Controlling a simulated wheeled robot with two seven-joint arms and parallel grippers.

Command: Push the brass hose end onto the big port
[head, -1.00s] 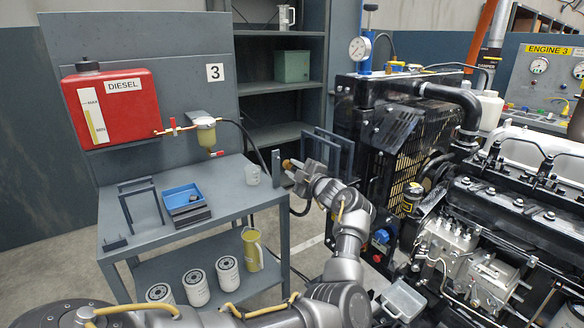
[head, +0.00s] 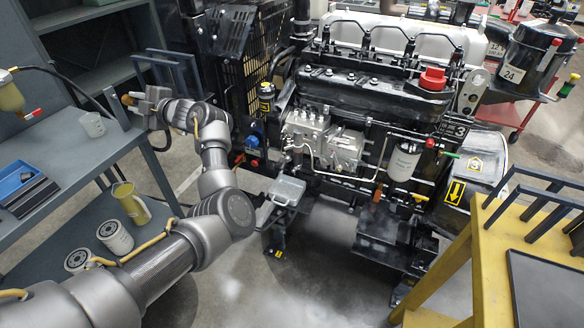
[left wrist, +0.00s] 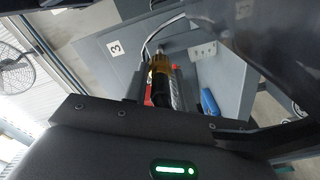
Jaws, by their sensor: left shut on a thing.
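My left gripper (head: 140,100) is shut on the brass hose end (head: 127,99), just beside the upright grey plate (head: 115,106) at the grey bench's corner. The brass piece also shows in the left wrist view (left wrist: 159,72), between the fingers. A black hose (head: 70,82) runs from the filter bowl (head: 10,92) toward the plate; its join to the brass piece is hidden. On the engine's left side is a blue fitting (head: 252,140) with a red part (head: 255,163) below it. I cannot tell which opening is the big port. My right gripper is out of view.
The engine (head: 335,150) stands to the right, beside the radiator guard (head: 240,65). A yellow table (head: 490,270) stands at the lower right.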

